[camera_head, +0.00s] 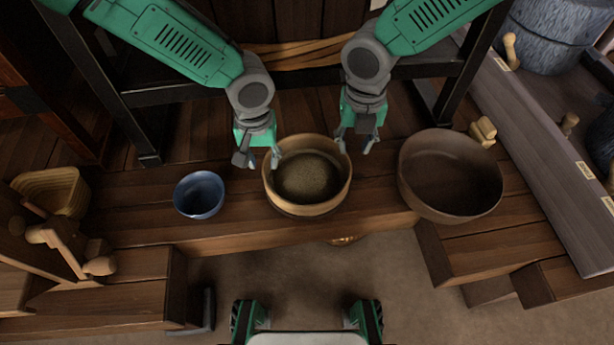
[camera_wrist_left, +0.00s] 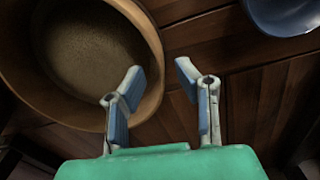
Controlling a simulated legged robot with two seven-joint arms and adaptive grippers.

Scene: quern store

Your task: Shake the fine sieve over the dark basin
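The fine sieve (camera_head: 307,205) is a round wooden hoop with a brown, grainy-looking inside. It sits on the wooden bench at centre and fills the upper left of the left wrist view (camera_wrist_left: 148,45). My left gripper (camera_head: 262,160) is at its upper left rim. In the left wrist view its fingers (camera_wrist_left: 158,85) are apart, one over the rim and one outside it. My right gripper (camera_head: 356,149) is at the upper right rim with its fingers apart. I cannot tell whether either touches the rim. The dark basin (camera_head: 450,205), wide and brown, stands on the bench to the right.
A blue bowl (camera_head: 198,194) stands left of the sieve and shows in the left wrist view (camera_wrist_left: 285,14). A basket (camera_head: 60,190) and a wooden contraption (camera_head: 65,245) are at far left. A grey plank with pegs (camera_head: 545,170) runs along the right. Bench between sieve and basin is clear.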

